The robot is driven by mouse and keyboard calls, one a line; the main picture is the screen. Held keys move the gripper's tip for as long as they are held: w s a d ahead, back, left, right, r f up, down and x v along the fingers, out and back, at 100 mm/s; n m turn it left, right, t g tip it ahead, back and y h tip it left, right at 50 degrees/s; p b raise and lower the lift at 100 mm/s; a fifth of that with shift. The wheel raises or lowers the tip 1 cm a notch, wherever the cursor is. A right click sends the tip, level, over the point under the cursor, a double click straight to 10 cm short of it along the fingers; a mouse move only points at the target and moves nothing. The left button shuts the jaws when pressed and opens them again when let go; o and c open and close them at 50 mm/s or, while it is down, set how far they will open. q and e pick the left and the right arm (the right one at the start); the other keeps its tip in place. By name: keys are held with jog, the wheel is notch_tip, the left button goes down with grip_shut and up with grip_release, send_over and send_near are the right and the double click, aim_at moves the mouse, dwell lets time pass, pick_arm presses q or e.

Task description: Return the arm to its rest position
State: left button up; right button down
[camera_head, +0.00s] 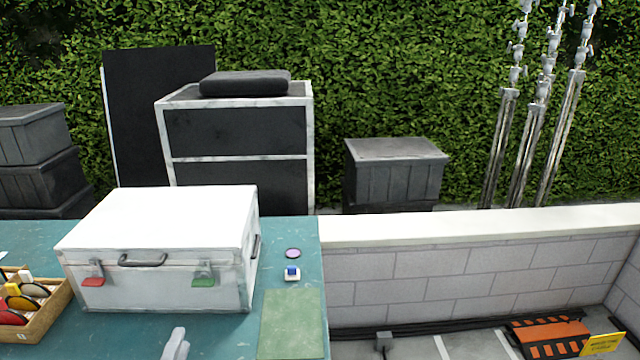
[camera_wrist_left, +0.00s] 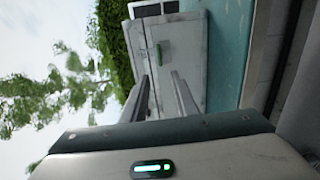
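My left gripper (camera_head: 175,345) shows at the bottom edge of the head view, in front of the white case and apart from it. In the left wrist view the fingers of my left gripper (camera_wrist_left: 160,90) are spread with nothing between them. The closed white case (camera_head: 160,245) stands on the teal table (camera_head: 285,232), with a red latch (camera_head: 92,282) and a green latch (camera_head: 203,283) on its front. The case also shows beyond the fingers in the left wrist view (camera_wrist_left: 190,55). My right gripper is not in view.
A wooden tray (camera_head: 50,322) of coloured discs lies left of the case. A green mat (camera_head: 291,325), a small blue-and-white item (camera_head: 292,273) and a purple disc (camera_head: 293,253) lie right of it. A low block wall (camera_head: 450,275) stands beyond the table's right edge.

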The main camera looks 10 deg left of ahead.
pick_arm(q)
jog(key=s+d+f+m+g+h, duration=0.3)
jog(key=d+f+m, duration=0.1)
jog(key=d+m, duration=0.2)
jog(key=s+d+f+m+g+h, duration=0.2)
jog(key=d+f+m+g+h, duration=0.1)
jog(key=d+f+m, duration=0.3)
jog(key=s+d+f+m+g+y, duration=0.1)
jog(key=s+f+m+g, duration=0.2)
jog(key=s, duration=0.4)
jog(key=s+d+f+m+g, duration=0.1)
jog(key=s+f+m+g, duration=0.1)
jog(key=s+m, duration=0.3)
jog(key=s+d+f+m+g+y, duration=0.1)
jog(key=s+d+f+m+g, duration=0.15)
jog(key=s, duration=0.55)
notch_tip(320, 180, down, 31)
jog(key=g+b, duration=0.2)
jog(key=b, duration=0.1)
jog(key=s+a+f+b, duration=0.1)
jog(key=s+a+f, duration=0.1)
jog(key=s+f, duration=0.7)
jog(key=s+a+f+g+b, duration=0.1)
jog(key=s+f, duration=0.8)
jog(key=f, duration=0.1)
jog(key=shift+s+a+m, duration=0.3)
jog(key=shift+a+m, duration=0.05)
jog(key=shift+a, duration=0.05)
